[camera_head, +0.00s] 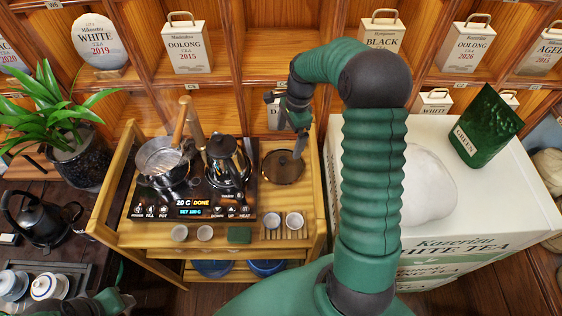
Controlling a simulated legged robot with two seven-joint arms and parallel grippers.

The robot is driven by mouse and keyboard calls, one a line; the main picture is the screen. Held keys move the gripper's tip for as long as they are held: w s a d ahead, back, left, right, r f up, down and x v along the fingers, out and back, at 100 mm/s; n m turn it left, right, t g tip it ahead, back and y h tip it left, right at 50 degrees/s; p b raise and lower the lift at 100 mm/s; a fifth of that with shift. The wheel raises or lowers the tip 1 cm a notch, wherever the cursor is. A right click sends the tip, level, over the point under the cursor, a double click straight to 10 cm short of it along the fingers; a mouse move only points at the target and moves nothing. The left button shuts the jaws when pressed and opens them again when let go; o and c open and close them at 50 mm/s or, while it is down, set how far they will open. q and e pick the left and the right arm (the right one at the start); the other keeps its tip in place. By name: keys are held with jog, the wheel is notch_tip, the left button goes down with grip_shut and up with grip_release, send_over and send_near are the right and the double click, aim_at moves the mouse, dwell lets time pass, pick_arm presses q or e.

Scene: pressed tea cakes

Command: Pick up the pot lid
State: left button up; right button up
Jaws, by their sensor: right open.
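The pot lid (283,168) looks like a round, brown, see-through disc with a small knob. It lies flat on the right part of the wooden tea cart (314,207). My right gripper (299,146) is open and points down above the lid's upper right edge; the lid is not between its fingers. Whether a fingertip touches the lid is hard to tell. The pot (160,158), with a wooden handle, stands uncovered on the dark heating panel (242,207). At the lower left, a green and dark part of my left arm shows; its fingers are not clear.
Small cups (294,220) sit in front of the lid. My right arm hides part of the white chest (465,205) at right. Shelves with tea tins (188,47) rise behind.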

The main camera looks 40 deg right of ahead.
aim_at(284, 160)
jog(key=f, duration=0.1)
jog(key=a+f, duration=0.1)
jog(key=shift+w+a+f, duration=0.1)
jog(key=shift+a+f, duration=0.15)
jog(key=shift+f, duration=0.05)
jog(key=f, duration=0.2)
jog(key=w+f, duration=0.1)
jog(key=shift+w+a+f, duration=0.1)
jog(key=shift+a+f, duration=0.15)
jog(key=shift+f, duration=0.15)
jog(key=shift+d+f, duration=0.8)
jog(key=shift+f, duration=0.3)
notch_tip(284, 160, down, 4)
jog(key=shift+d+p, duration=0.1)
jog(key=shift+p, duration=0.2)
jog(key=shift+a, duration=0.35)
jog(key=shift+w+a+r, duration=0.15)
jog(key=shift+a, duration=0.4)
jog(key=shift+c, duration=1.6)
jog(key=shift+s+d, duration=0.2)
jog(key=shift+d, duration=0.4)
jog(key=c, duration=1)
jog(key=shift+s+a, duration=0.15)
jog(key=shift+a, duration=0.25)
grip_shut()
pick_arm(q)
jog(key=shift+w+a, duration=0.2)
jog(key=shift+a, duration=0.2)
